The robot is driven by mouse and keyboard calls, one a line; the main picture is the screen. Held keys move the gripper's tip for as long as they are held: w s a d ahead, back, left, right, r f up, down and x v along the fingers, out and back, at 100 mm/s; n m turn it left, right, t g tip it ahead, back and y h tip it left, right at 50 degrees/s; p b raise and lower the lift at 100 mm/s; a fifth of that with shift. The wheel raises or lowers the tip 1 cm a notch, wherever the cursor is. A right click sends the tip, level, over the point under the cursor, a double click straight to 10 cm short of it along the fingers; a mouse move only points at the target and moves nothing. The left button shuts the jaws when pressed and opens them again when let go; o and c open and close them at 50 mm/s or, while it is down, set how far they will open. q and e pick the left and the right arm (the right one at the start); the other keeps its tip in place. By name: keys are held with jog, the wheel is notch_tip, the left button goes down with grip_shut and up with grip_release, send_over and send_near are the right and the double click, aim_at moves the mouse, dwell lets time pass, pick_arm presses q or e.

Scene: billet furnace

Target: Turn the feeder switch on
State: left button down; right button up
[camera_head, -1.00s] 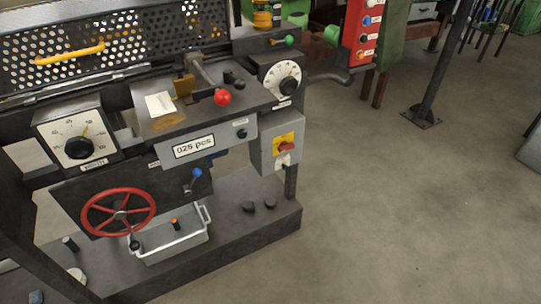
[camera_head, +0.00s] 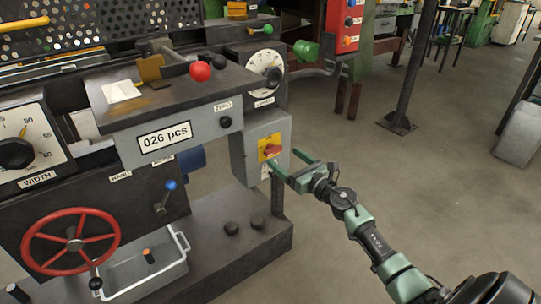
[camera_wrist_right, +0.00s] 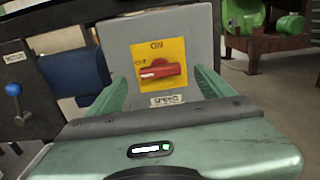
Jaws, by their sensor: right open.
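A red rotary switch (camera_head: 272,150) sits on a yellow plate on the front of a grey box (camera_head: 243,155) at the machine's right end. In the right wrist view the switch (camera_wrist_right: 160,71) lies level, its white mark at the left by "OFF"; "ON" is printed above. The small label (camera_wrist_right: 168,100) below it is too blurred to read surely. My right gripper (camera_head: 284,160) is open and empty, its fingers pointing at the box. In the wrist view the switch shows between the fingers, with no clear contact. My left gripper is out of view.
A counter (camera_head: 165,136) reads "026 pcs". A red-knobbed lever (camera_head: 200,71), a white dial (camera_head: 264,68), a red handwheel (camera_head: 71,241) and a blue-knobbed lever (camera_head: 169,185) are nearby. Open floor lies right of the machine.

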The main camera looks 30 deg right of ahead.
aim_at(276, 151)
jog(key=w, duration=0.4)
jog(key=shift+w+a, duration=0.1)
jog(key=shift+a, duration=0.05)
jog(key=shift+w+b, duration=0.3)
jog(key=shift+w, duration=0.2)
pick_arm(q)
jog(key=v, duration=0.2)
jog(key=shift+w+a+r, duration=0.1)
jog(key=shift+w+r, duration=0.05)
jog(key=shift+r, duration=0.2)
pick_arm(e)
jog(key=c, duration=1.4)
